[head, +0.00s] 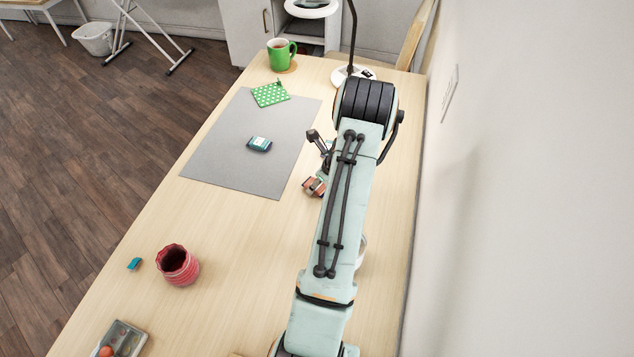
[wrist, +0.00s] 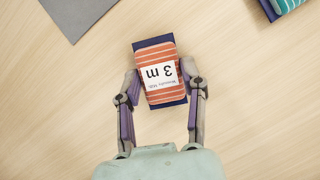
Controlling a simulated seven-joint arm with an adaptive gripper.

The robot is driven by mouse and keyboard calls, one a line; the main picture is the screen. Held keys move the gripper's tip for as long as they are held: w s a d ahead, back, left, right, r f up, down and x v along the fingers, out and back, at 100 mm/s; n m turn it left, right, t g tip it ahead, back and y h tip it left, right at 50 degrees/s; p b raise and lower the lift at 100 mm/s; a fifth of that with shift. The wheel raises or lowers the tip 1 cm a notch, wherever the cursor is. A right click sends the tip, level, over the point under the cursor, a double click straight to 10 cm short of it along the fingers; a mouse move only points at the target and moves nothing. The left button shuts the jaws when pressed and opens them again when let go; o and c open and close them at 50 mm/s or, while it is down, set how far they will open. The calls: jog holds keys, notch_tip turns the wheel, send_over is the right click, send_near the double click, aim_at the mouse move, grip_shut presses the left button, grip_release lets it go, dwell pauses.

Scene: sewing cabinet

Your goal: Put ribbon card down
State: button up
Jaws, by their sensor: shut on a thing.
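A ribbon card (wrist: 160,75), dark blue with orange striped ribbon and a white "3 m" label, is between the two fingers of my gripper (wrist: 160,92) in the wrist view. The gripper is shut on its sides. In the head view, the orange ribbon card (head: 314,186) shows to the left of my arm, right of the grey mat (head: 222,165). My arm hides most of the gripper there. Wood tabletop shows under the card in the wrist view; I cannot tell whether the card touches it.
A teal ribbon card (head: 259,144) lies on the mat, near a green dotted cloth (head: 270,94). A green mug (head: 281,54) and a lamp (head: 352,74) stand at the back. A red pot (head: 177,265) stands front left. Bare tabletop (head: 235,240) lies between pot and mat.

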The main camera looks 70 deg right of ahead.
jog(key=shift+f, duration=0.1)
jog(key=o, duration=0.9)
jog(key=v, duration=1.2)
jog(key=x, duration=1.2)
jog(key=shift+r, duration=2.5)
